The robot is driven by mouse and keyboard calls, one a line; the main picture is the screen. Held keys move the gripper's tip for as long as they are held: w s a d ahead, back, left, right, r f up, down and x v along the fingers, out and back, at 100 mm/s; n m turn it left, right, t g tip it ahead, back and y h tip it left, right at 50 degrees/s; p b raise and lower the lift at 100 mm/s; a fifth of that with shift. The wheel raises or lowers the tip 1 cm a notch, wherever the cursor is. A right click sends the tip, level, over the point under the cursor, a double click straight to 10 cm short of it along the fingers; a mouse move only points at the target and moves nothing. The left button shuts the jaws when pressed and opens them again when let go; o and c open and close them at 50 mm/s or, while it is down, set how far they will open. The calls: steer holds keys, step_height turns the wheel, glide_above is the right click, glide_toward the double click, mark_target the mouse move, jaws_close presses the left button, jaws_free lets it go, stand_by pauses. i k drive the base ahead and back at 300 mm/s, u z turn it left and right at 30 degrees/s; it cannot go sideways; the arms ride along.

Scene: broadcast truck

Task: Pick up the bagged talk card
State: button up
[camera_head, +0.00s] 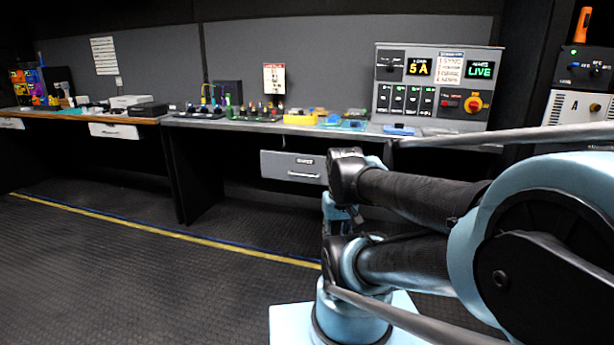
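I cannot make out the bagged talk card for sure. Small flat items lie on the grey bench (228,124), too small to identify. Among them are a blue item (345,125) near the middle right and a flat blue item (398,130) below the control panel. My folded arm fills the right foreground, its wrist end well in front of the bench. My gripper's fingers do not show; they seem hidden behind my arm's links.
A control panel (434,85) with lit displays stands at the bench's right end. A drawer (293,168) is under the bench. A wooden-edged bench (75,117) continues at left. The floor (130,270) at left is clear, crossed by a yellow line.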

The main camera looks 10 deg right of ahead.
mark_target(335, 121)
steer(key=z, duration=0.35)
steer(key=i, duration=1.65)
steer(key=z, duration=0.4)
